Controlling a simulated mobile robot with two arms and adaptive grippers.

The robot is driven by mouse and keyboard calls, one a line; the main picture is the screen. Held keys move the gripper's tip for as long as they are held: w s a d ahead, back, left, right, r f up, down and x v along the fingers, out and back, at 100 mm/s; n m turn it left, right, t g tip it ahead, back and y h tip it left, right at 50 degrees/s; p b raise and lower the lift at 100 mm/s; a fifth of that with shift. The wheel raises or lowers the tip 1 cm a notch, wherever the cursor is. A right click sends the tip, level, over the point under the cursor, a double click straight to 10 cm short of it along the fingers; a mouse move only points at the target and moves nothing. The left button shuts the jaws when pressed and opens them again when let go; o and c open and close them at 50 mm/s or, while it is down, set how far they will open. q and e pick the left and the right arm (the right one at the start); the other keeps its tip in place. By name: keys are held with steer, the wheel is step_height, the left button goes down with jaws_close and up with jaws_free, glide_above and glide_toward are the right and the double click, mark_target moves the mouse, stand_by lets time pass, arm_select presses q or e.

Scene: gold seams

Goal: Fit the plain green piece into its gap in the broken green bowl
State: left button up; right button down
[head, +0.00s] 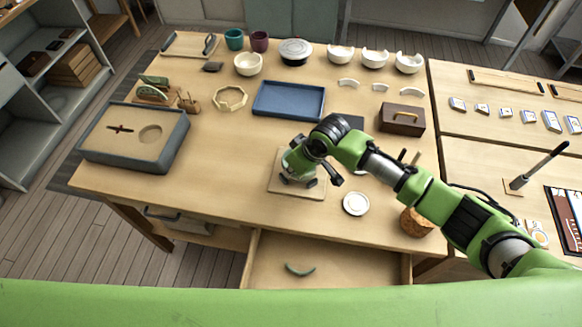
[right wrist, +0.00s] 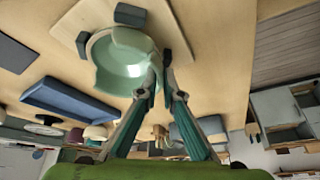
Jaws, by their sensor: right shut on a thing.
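The broken green bowl (head: 293,160) stands on a light wooden board (head: 310,191) in the middle of the table, partly hidden by my right gripper. In the right wrist view the pale green bowl (right wrist: 122,68) has an uneven rim, with a notch at the left. My right gripper (right wrist: 159,72) is at the bowl's edge, its fingers on either side of pale green ceramic. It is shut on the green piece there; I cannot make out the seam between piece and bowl. My left gripper is out of view.
An open drawer (head: 333,263) at the front holds a curved green shard (head: 300,270).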

steer(key=shift+p, duration=0.9)
stand_by(1.4)
steer(key=shift+f, duration=0.35)
stand_by(1.4)
steer(key=c, duration=2.1)
jaws_free()
steer(key=shift+c, duration=0.2)
steer(key=o, duration=0.5)
